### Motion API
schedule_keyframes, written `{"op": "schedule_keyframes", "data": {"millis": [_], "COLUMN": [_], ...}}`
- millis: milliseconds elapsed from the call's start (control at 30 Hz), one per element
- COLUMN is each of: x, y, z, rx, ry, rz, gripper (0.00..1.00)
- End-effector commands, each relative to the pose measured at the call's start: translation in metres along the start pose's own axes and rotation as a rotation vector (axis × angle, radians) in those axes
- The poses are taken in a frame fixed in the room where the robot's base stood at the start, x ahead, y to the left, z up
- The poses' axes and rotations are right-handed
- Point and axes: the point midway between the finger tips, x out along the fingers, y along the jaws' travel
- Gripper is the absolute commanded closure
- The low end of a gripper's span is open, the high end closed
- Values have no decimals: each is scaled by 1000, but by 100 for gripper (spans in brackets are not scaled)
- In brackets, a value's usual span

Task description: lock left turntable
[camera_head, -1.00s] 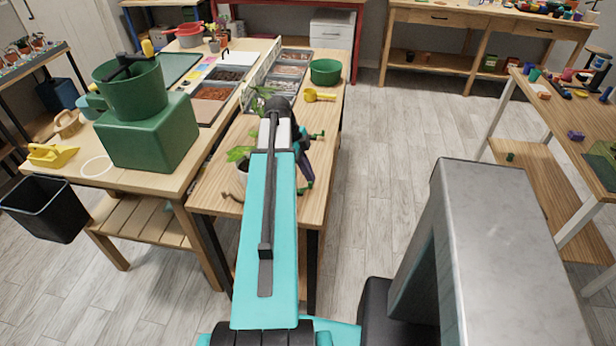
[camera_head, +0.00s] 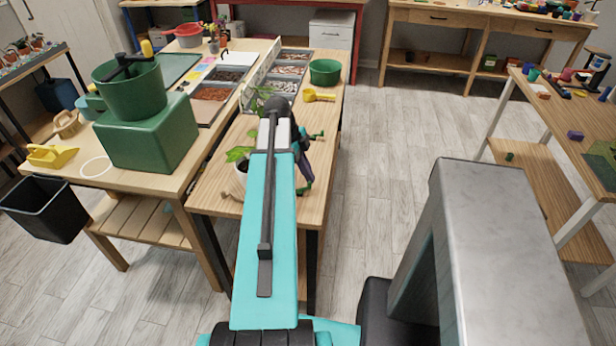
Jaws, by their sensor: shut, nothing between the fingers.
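My gripper (camera_head: 302,162) is at the far end of my teal arm, over the near part of the narrow wooden bench (camera_head: 330,140). It is shut and empty; its fingertips are small and mostly hidden by my arm.
A green bowl (camera_head: 325,72) and a yellow scoop (camera_head: 318,95) are farther back on the bench. A green box (camera_head: 150,135) bearing a green bucket (camera_head: 131,92) stands on the left table. A black bin (camera_head: 43,210) is at its front.

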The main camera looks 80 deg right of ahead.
Motion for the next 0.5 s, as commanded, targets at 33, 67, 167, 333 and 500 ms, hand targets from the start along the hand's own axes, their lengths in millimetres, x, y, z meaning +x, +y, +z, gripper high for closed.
{"op": "schedule_keyframes", "data": {"millis": [33,67,167,333,500], "x": [0,0,0,-1,-2], "y": [0,0,0,3,8], "z": [0,0,0,2,6], "rx": [0,0,0,0,-1], "ry": [0,0,0,0,-1], "rz": [0,0,0,0,2], "gripper": [100,100,100,100,100]}}
